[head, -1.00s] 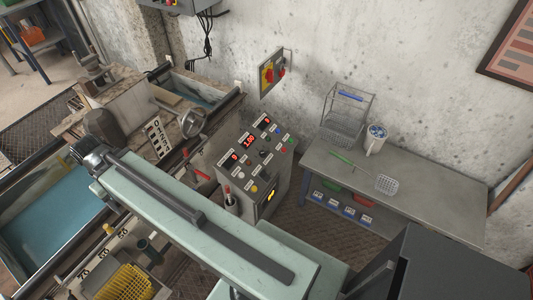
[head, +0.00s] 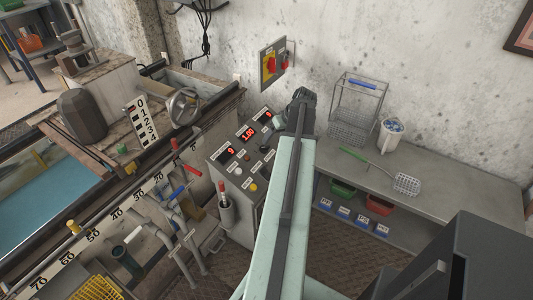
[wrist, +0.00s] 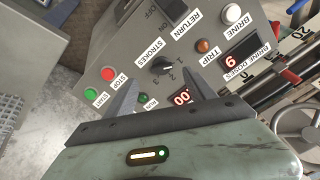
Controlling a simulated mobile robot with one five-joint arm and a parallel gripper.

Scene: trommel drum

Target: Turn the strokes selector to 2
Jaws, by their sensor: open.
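The strokes selector (wrist: 163,66) is a small dark round knob on the grey control panel (wrist: 120,45). In the wrist view it sits beside its STROKES label (wrist: 150,53), with small numbers around it; its pointer is too small to read surely. My gripper (wrist: 164,79) is open, its two dark fingers apart on either side below the knob, with nothing between them. In the head view my gripper (head: 303,96) is at the far end of my pale green arm, which hides the right part of the panel (head: 232,165) and the selector.
Near the selector are a red STOP button (wrist: 108,73), a green START button (wrist: 91,94) and an amber TRIP lamp (wrist: 204,46). A bench (head: 440,195) with a wire basket (head: 355,112) and mug (head: 391,135) stands right. A wall switch box (head: 272,63) is behind.

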